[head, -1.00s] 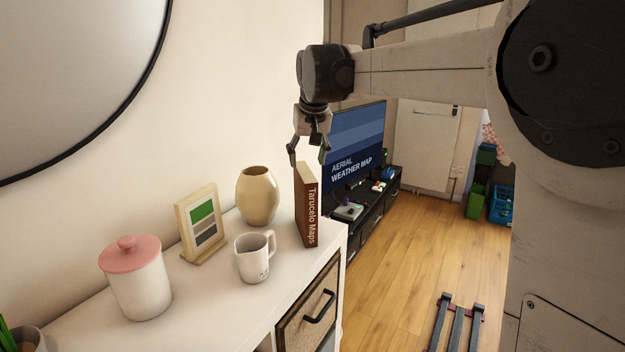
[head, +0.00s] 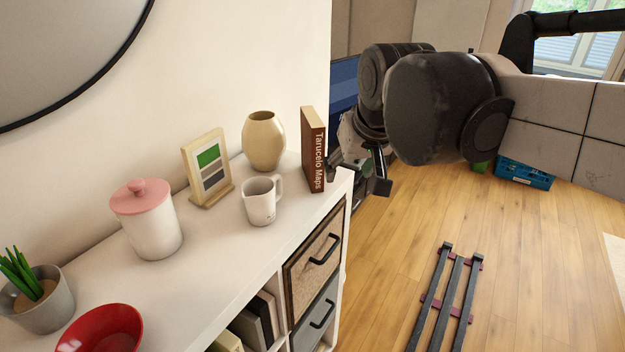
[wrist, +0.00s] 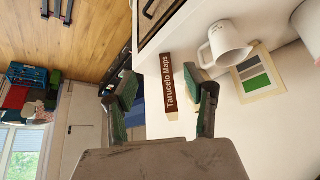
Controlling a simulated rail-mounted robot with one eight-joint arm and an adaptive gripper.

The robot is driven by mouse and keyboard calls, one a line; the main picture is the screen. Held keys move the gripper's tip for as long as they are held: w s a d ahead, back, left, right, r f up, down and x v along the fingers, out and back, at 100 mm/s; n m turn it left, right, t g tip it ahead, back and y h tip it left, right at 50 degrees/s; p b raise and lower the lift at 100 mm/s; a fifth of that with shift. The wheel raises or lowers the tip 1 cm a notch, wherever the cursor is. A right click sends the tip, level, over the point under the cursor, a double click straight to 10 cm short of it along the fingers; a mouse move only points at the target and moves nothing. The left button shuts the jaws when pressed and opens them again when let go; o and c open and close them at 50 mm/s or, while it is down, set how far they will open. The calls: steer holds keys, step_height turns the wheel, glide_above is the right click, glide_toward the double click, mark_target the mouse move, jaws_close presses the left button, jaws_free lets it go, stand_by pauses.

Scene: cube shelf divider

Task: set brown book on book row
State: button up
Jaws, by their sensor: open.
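The brown book (head: 313,150), marked "Tarucelo Maps", stands upright at the right end of the white shelf top, spine facing the camera. My gripper (head: 361,172) is just right of the book in the head view, near the shelf's end and partly hidden by my wrist. In the wrist view, my gripper (wrist: 160,92) is open, with the spine of the brown book (wrist: 168,85) showing between the fingers, nearer the right one. Contact cannot be told. A row of books (head: 254,322) stands in an open compartment below the top, partly cut off by the frame.
A white mug (head: 260,203), beige vase (head: 263,142), picture frame (head: 207,165) and pink-lidded jar (head: 147,220) stand left of the book. A red bowl (head: 100,330) and potted plant (head: 40,300) are farther left. A black rack (head: 446,298) is on the floor.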

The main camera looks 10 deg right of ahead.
steer(key=s+f+t, duration=0.1)
steer(key=s+f, duration=0.8)
steer(key=s, duration=0.3)
steer(key=shift+s+f, duration=0.15)
steer(key=shift+f, duration=0.1)
step_height(320, 180, down, 13)
steer(key=b, duration=1.2)
steer(key=shift+r+b, duration=0.2)
steer(key=shift+b, duration=0.15)
steer(key=shift+o, duration=0.4)
